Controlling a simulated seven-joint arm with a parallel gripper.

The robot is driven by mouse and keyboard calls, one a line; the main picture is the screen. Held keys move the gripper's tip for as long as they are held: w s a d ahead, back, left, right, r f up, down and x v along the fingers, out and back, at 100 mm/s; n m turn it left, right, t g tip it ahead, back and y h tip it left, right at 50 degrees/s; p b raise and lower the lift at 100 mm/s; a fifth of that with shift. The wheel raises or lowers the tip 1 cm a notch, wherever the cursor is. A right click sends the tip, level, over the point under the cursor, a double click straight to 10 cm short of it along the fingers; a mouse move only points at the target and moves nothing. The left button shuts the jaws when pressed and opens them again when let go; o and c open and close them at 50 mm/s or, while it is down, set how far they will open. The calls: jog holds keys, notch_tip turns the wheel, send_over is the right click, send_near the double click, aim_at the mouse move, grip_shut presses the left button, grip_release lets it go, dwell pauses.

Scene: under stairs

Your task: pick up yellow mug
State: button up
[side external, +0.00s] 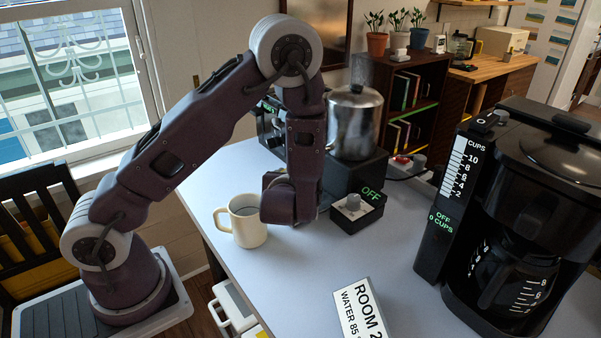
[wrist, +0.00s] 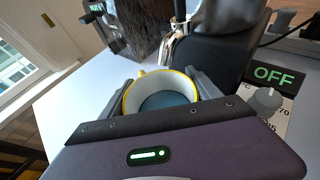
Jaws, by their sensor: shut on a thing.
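The yellow mug (side external: 247,223) is cream-yellow with a handle on its left side in the side external view. It stands upright at the table's left part, and I cannot tell whether its base touches the table. In the wrist view the mug (wrist: 160,93) has a yellow rim and a blue-grey inside, and it sits between the two fingers of my gripper (wrist: 164,88). My gripper is shut on the mug. In the side external view my gripper's fingers are mostly hidden behind my wrist.
A black heater base (side external: 357,192) with an "OFF" display and a metal pot (side external: 354,122) stand just behind. A black coffee maker (side external: 530,220) stands at the right. A sign (side external: 362,312) lies at the front. The table (side external: 300,270) is clear in front of the mug.

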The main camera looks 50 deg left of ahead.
jog(key=s+d, duration=0.3)
jog(key=shift+s+d, duration=0.35)
notch_tip(320, 180, up, 14)
dwell(0.5)
dwell(0.3)
jog(key=o, duration=1.2)
grip_shut()
jog(key=s+d+f+n+g+y, duration=0.35)
jog(key=s+d+f, duration=0.3)
jog(key=s, duration=0.35)
jog(key=shift+n+g, duration=0.25)
jog(key=shift+n, duration=0.2)
jog(key=f, duration=0.9)
jog(key=shift+s+d+f, duration=0.15)
jog(key=shift+s, duration=0.2)
